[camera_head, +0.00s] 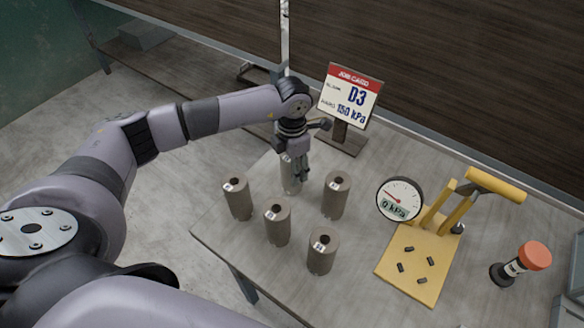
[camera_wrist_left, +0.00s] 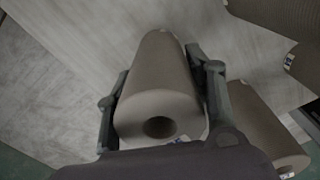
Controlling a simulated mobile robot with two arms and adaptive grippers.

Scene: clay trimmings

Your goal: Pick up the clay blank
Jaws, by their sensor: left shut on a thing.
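Several clay blanks stand upright on the table, grey-brown cylinders with a hole in the top and small white labels. One clay blank (camera_head: 290,183) is under my left gripper (camera_head: 293,160) at the back of the group. In the left wrist view this blank (camera_wrist_left: 158,85) lies between the two fingers (camera_wrist_left: 160,100), which are shut on its sides. I cannot tell whether its base touches the table. Other blanks stand at the left (camera_head: 238,200), front middle (camera_head: 277,223), right (camera_head: 336,196) and front right (camera_head: 320,252). My right gripper is not in view.
A job card (camera_head: 350,95) reading D3 and 150 kPa stands behind. A yellow press (camera_head: 432,270) with a gauge (camera_head: 399,199) reading 0 kPa and small dark pegs is at the right.

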